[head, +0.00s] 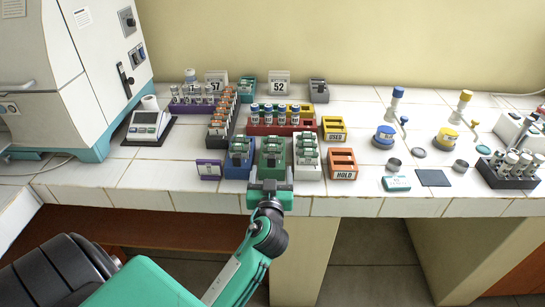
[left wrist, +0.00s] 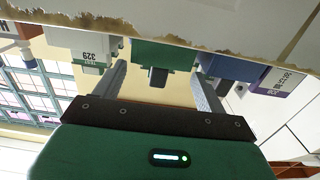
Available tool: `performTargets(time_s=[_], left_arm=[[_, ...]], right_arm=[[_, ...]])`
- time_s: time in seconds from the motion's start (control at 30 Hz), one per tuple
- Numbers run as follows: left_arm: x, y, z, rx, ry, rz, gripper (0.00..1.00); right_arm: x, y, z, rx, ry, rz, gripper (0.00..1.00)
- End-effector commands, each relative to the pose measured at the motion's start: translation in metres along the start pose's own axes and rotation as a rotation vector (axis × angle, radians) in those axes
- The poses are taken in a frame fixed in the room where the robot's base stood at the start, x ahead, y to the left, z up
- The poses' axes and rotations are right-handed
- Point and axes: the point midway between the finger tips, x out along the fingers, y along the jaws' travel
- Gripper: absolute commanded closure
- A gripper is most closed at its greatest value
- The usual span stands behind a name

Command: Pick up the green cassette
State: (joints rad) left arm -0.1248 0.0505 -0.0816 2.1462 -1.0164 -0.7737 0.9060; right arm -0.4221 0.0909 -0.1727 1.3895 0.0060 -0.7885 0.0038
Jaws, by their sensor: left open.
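A green cassette block (head: 271,146) stands in the front row on the counter, between a blue block (head: 238,158) and a white block (head: 307,160). My left gripper (head: 270,182) is open at the near side of the green block, partly covering its front. In the left wrist view the green block (left wrist: 148,53) and its dark tab (left wrist: 158,78) lie between the two spread fingers of the left gripper (left wrist: 158,72). I cannot tell whether the fingers touch it. My right gripper is in neither view.
A red rack (head: 281,128) is behind. The counter's front edge (head: 330,206) runs just under my gripper. Free counter lies at the left front.

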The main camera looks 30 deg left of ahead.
Motion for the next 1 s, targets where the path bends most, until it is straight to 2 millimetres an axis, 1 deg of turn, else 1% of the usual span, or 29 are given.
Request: performTargets(time_s=[0.03, 0.23, 0.4, 0.53, 0.63, 0.87, 1.0], left_arm=[[0.005, 0.000, -0.001, 0.001, 0.001, 0.000, 0.26], [0.017, 0.000, 0.001, 0.003, 0.000, -0.001, 0.26], [0.041, -0.001, 0.007, 0.005, 0.001, -0.001, 0.26], [0.056, 0.000, 0.008, 0.003, 0.000, -0.001, 0.26], [0.061, 0.000, 0.009, 0.001, -0.001, 0.000, 0.26], [0.062, 0.000, 0.010, 0.000, -0.002, 0.000, 0.26], [0.061, 0.000, 0.010, 0.000, -0.002, 0.000, 0.54]], right_arm=[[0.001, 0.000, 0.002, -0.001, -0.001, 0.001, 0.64], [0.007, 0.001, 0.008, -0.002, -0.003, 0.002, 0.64], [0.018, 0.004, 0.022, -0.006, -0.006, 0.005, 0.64], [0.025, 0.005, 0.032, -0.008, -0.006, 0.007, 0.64], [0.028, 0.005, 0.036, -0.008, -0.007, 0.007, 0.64], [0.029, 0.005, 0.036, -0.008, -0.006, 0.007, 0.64], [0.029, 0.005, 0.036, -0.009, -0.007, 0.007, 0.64]])
